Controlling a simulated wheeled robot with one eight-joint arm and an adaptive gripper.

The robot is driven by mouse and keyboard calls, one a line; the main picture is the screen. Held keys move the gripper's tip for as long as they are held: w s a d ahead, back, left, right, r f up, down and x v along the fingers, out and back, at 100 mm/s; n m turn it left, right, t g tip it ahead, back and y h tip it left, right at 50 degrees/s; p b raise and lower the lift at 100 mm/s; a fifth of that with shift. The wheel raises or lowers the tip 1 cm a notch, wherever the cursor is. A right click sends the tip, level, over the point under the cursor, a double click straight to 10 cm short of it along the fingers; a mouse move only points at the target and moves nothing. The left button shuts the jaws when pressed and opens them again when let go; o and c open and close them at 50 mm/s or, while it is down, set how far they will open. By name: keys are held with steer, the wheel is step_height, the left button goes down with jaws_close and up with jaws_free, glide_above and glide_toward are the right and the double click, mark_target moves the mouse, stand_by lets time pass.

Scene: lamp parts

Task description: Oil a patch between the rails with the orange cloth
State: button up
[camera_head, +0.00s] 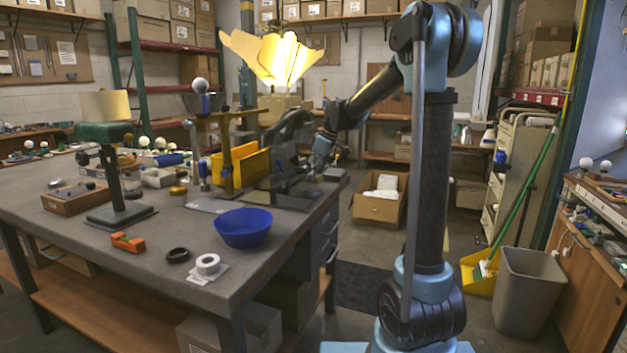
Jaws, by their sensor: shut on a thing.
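My gripper (283,178) is over the right end of the workbench, low above a dark flat plate (288,198). It is small and dark here. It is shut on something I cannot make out. I see no orange cloth for certain; it may be hidden in or behind the gripper. I cannot clearly pick out the rails or the patch between them; they may be at the dark plate under the gripper. A small orange object (127,242) lies at the bench's front left, but it looks like a hard tool rather than cloth.
A yellow upright panel (240,170) stands just left of my gripper. A blue bowl (243,228) sits in front of it. A lit petal-shaped lampshade (270,58) rises above. A lamp stand (113,180), a black ring (178,255) and a tape roll (208,264) are at left.

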steer(key=shift+r, duration=2)
steer(key=shift+s, duration=0.1)
